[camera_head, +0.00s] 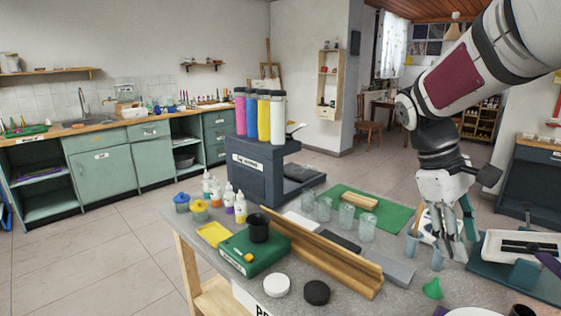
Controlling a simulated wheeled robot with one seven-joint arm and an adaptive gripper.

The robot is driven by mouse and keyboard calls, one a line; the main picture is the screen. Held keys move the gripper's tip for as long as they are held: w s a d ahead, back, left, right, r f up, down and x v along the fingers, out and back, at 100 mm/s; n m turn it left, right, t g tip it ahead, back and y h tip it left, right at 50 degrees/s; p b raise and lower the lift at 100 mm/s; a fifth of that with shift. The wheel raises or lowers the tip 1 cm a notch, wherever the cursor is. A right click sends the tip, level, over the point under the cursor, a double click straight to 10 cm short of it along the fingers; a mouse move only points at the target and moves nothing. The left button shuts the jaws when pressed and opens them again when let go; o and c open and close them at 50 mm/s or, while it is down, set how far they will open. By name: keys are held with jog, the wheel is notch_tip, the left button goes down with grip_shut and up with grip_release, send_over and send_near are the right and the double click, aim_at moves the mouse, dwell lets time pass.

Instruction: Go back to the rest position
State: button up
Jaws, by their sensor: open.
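My gripper (447,240) hangs from my arm at the right of the head view, fingers pointing down, above the right part of the grey worktable (208,284). It is open, and I see nothing held between its fingers. A small blue-grey cup (437,259) stands close to the fingertips. Another cup (412,243) stands just left of the fingers. My gripper partly hides a white round thing behind it, and I cannot tell whether the fingers touch the nearby things.
A wooden rail (330,262) crosses the table, with clear glasses (346,217) behind it. A green funnel (433,289) lies below the gripper. A white tray (520,248) is at the right. A dark machine (262,170) holding coloured bottles stands behind. Open floor lies at left.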

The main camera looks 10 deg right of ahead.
jog(key=s+a+r+m+t+y+p, duration=0.2)
jog(key=s+a+t, duration=0.5)
jog(key=s+a, duration=0.7)
jog(key=a+m+y, duration=0.1)
jog(key=a+y, duration=0.1)
jog(key=a, duration=0.1)
jog(key=shift+s+a+m+p, duration=0.2)
jog(key=shift+s+m+p, duration=0.1)
jog(key=shift+s+p, duration=0.1)
jog(key=shift+c, duration=0.2)
jog(key=shift+c, duration=0.6)
